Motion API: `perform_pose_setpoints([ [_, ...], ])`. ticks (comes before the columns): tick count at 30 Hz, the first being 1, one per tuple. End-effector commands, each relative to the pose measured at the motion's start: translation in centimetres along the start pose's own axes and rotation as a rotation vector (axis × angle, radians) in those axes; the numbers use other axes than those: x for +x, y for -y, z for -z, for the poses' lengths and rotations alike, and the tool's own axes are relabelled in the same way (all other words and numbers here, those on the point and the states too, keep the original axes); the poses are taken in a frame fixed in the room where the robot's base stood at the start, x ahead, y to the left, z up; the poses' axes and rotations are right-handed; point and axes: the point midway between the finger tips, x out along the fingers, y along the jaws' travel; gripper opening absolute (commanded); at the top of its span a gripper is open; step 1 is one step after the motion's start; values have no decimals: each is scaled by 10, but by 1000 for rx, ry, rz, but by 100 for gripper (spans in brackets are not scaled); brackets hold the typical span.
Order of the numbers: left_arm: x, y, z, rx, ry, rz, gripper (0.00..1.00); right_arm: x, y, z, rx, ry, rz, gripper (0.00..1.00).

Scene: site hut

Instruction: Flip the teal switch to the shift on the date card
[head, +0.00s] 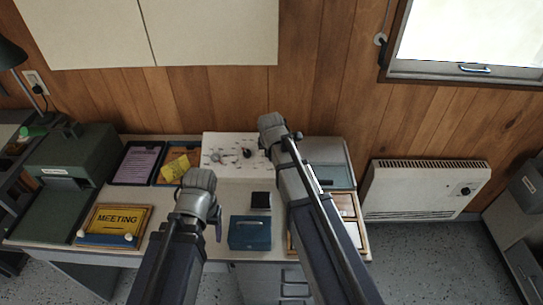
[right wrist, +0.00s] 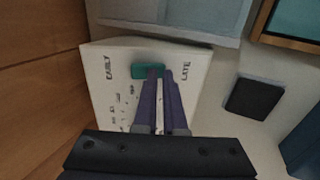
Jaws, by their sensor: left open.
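A white panel (right wrist: 100,85) fills the middle of the right wrist view, marked EARLY on the left and LATE on the right. Its teal switch (right wrist: 140,71) lies between the words; my fingers cover its right part. My right gripper (right wrist: 158,72) looks shut, its tips at the switch; contact is unclear. In the head view the white panel (head: 215,170) stands against the wall, partly behind my right arm, which hides that gripper. My left gripper (head: 219,218) is open and empty over the desk. I cannot make out a date card.
A blue box (head: 250,235) and a black pad (head: 261,200) are between my arms. A MEETING sign (head: 117,219), a clipboard (head: 138,162) and a yellow note (head: 175,168) lie left. A grey box (head: 332,176) stands right of my right arm.

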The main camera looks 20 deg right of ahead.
Motion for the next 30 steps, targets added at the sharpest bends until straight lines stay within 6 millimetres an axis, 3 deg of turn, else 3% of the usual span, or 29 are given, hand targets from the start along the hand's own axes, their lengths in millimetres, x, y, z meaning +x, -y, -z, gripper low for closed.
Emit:
perform_pose_setpoints([
  [18, -18, 2, -1, 0, 0, 0, 67, -15, -9, 0, 2, 0, 5, 0],
  [30, -18, 2, -1, 0, 0, 0, 67, -16, -8, 0, 2, 0, 5, 0],
])
